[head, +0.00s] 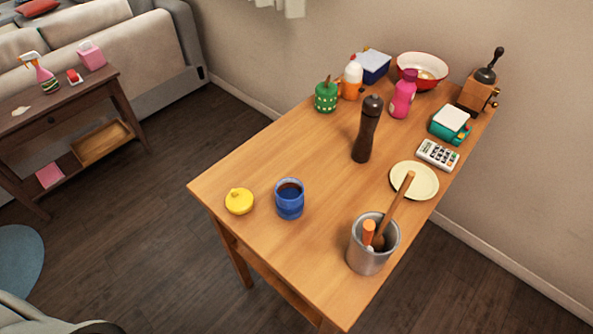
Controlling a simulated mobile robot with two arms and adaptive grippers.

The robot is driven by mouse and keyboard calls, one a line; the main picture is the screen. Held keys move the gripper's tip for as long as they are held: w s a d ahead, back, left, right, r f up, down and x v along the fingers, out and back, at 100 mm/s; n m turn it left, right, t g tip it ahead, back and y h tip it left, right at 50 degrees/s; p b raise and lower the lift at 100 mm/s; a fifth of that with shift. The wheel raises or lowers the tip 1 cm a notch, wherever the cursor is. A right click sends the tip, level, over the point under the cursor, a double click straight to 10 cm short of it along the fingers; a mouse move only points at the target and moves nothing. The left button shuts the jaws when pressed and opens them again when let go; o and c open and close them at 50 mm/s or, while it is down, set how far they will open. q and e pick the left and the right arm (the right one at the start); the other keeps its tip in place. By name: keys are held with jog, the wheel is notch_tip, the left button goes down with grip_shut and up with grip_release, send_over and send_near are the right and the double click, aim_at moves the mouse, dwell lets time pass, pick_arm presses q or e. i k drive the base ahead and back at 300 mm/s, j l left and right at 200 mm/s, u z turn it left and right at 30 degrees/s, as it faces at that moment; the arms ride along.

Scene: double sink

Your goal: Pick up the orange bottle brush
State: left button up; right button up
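A metal pot (362,260) stands near the front edge of the wooden table. A short orange handle (368,232), which may be the bottle brush, sticks up out of it; its lower part is hidden inside the pot. A long wooden utensil (404,192) leans out of the same pot to the upper right, beside the orange handle. No bristles can be made out. Neither of my grippers is in view.
On the wooden table (270,160) stand a blue mug (289,202), a yellow lemon-like object (239,201), a dark pepper mill (365,135) and a cream plate (425,181). Several items crowd the far end. The table's left middle is clear.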

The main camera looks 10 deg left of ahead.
aim_at(369, 225)
jog(key=k+l+u, duration=0.2)
jog(key=l+u, duration=0.2)
jog(key=l, duration=0.2)
jog(key=l+u, duration=0.6)
jog(key=l, duration=0.25)
jog(key=i, duration=0.05)
